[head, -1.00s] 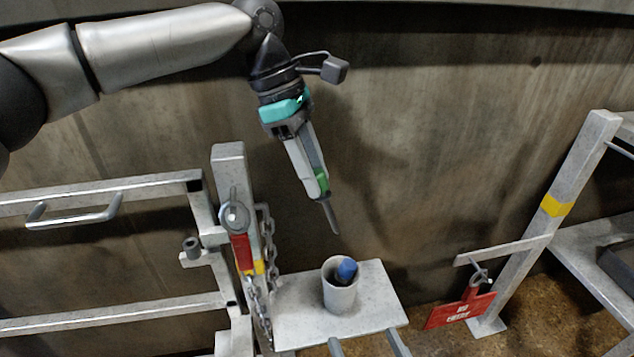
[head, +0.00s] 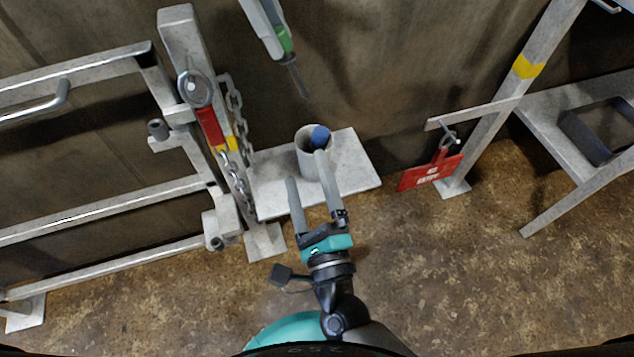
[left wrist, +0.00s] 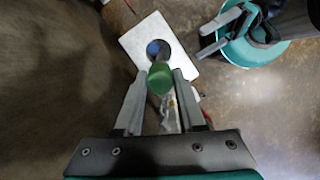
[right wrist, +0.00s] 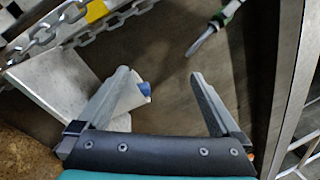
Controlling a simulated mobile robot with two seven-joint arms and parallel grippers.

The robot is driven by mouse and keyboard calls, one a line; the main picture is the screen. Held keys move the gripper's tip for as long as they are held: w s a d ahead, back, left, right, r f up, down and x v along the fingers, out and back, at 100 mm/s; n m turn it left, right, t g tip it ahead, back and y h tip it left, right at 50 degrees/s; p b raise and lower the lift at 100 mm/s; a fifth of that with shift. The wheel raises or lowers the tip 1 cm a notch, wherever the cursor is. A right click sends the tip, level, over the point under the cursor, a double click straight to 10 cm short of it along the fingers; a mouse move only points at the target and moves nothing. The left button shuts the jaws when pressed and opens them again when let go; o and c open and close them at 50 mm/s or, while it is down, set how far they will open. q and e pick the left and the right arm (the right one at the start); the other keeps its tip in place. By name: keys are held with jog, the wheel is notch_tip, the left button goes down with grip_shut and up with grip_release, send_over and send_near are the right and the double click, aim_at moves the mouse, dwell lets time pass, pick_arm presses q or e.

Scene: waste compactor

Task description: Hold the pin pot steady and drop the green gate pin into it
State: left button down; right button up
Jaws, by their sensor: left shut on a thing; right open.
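The pin pot (head: 307,166) is a pale grey cup standing upright on a metal plate, with a blue-topped item (head: 320,133) inside. My left gripper (head: 281,47) is shut on the green gate pin (head: 285,39), whose grey shaft points down above and slightly left of the pot. The pin's green end also shows between the fingers in the left wrist view (left wrist: 160,78). My right gripper (head: 306,168) is open at the near side of the pot. Its right finger covers part of the pot in the head view. In the right wrist view, one finger partly hides the pot (right wrist: 126,98); contact cannot be told.
The metal plate (head: 355,165) bears the pot. A post with a chain (head: 236,120) and red tag (head: 210,128) stands close on the left, beside a railing gate (head: 100,200). A red sign (head: 430,173) hangs right. A concrete wall (head: 400,60) is behind.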

aim_at(315, 146)
jog(key=w+d+f+m+g+h, duration=0.15)
jog(key=w+f+m+h, duration=0.4)
jog(key=m, duration=0.75)
jog(key=shift+y, duration=0.85)
jog(key=w, duration=0.3)
jog(key=w+f, duration=0.1)
jog(key=w, duration=0.6)
jog(key=shift+a+f, duration=0.2)
jog(key=shift+f, duration=0.2)
jog(key=shift+c, duration=0.4)
jog(key=c, duration=1)
pick_arm(q)
jog(key=m, duration=0.1)
jog(key=f+m+g, duration=0.1)
jog(key=d+f+m, duration=0.1)
jog(key=m, duration=0.1)
jog(key=shift+w+f+y, duration=0.1)
jog(key=shift+w+y, duration=0.15)
jog(key=shift+y, duration=0.15)
jog(key=m, duration=0.1)
jog(key=d+f+m+g, duration=0.1)
jog(key=m, duration=0.1)
jog(key=f+m+y, duration=0.1)
jog(key=m, duration=0.1)
jog(key=shift+w+d+f+g, duration=0.15)
jog(key=shift+w+f+g, duration=0.1)
jog(key=shift+w+g, duration=0.05)
notch_tip(315, 146, down, 6)
